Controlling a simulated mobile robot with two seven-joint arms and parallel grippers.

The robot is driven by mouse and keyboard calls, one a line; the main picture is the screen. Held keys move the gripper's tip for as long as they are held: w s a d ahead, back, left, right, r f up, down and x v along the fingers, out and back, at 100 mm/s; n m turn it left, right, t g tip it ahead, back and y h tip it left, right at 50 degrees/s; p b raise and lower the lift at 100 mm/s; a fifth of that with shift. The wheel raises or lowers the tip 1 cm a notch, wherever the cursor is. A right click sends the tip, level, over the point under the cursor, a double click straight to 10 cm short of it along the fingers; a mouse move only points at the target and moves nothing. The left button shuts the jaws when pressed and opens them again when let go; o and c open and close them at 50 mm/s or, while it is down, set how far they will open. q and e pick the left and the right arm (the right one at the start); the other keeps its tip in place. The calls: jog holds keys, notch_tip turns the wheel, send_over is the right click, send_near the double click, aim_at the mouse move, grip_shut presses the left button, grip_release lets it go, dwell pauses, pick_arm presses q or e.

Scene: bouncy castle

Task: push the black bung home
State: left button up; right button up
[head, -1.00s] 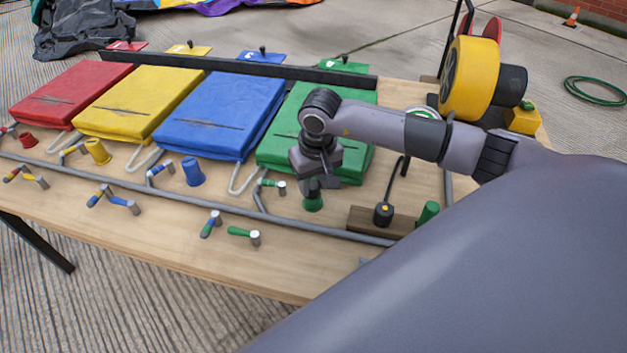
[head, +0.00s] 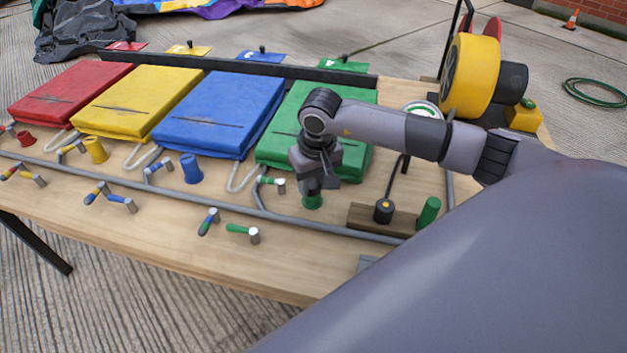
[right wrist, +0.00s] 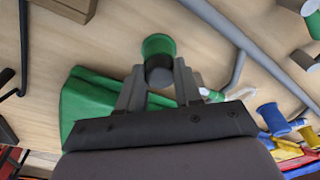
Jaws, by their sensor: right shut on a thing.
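The black bung (right wrist: 159,76) shows in the right wrist view as a dark round end between my fingertips, in line with the green cup (right wrist: 158,45). My right gripper (right wrist: 160,84) is shut on it. In the head view, my right gripper (head: 316,184) points down just above the green cup (head: 313,202), in front of the green bag (head: 300,125). The bung is hidden by the fingers there. I cannot tell how deep it sits in the cup. My left gripper is not in view.
A grey pipe (head: 180,187) runs along the table front. A wooden block (head: 362,219) with a black lever stands right of the gripper, beside a green cylinder (head: 428,212). Blue (head: 191,169) and yellow (head: 96,150) cups stand left.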

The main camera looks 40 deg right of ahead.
jog(key=o, duration=1.1)
jog(key=shift+s+a+f, duration=0.1)
jog(key=shift+s+f, duration=0.15)
jog(key=shift+f, duration=0.45)
jog(key=shift+d, duration=0.2)
jog(key=r, duration=0.5)
jog(key=r+p, duration=0.1)
jog(key=r, duration=0.1)
jog(key=shift+s+a+r, duration=0.15)
jog(key=shift+a+r, duration=0.1)
jog(key=shift+a, duration=0.1)
jog(key=shift+s+a+r, duration=0.1)
jog(key=shift+r, duration=0.4)
